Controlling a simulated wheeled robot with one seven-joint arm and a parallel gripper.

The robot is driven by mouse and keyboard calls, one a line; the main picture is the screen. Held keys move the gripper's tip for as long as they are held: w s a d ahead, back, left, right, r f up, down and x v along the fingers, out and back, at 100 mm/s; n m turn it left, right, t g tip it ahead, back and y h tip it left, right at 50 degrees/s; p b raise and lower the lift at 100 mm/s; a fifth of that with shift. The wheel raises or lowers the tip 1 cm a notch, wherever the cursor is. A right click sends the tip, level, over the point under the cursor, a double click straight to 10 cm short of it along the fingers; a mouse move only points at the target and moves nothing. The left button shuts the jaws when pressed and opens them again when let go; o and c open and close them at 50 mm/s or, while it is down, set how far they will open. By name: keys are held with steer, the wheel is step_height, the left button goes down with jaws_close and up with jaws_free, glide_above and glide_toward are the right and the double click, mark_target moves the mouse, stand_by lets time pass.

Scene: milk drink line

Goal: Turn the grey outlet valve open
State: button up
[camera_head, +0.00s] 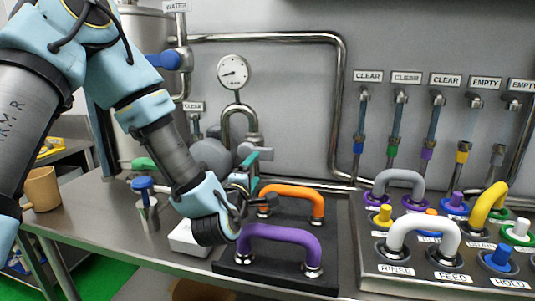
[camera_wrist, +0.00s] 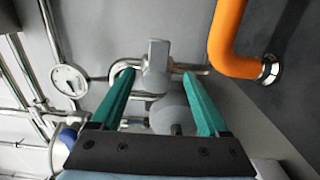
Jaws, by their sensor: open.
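The grey outlet valve (camera_head: 262,153) has a blocky grey handle on a pipe fitting by the back wall, beside a round grey body (camera_head: 212,156). In the wrist view its handle (camera_wrist: 157,58) stands upright in the picture between and just beyond my teal fingertips. My gripper (camera_head: 250,170) reaches toward the valve from the front, over the back of the dark handle plate. The gripper (camera_wrist: 159,74) is open, with one finger on each side of the handle's line. I see no clear contact. Part of the fingers is hidden by the wrist in the head view.
An orange handle (camera_head: 291,198) stands close to the right of my gripper, and a purple handle (camera_head: 279,240) stands in front. A pressure gauge (camera_head: 233,72) hangs above. A blue-topped valve (camera_head: 146,190) stands at left.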

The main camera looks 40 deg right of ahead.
mark_target(264, 156)
steer(key=p+x, duration=0.4)
steer(key=x, duration=0.7)
steer(key=shift+w+d+r, duration=0.1)
steer(key=shift+d+r, duration=0.05)
steer(key=shift+d, duration=0.1)
steer(key=shift+c, duration=0.3)
jaws_close()
stand_by(0.8)
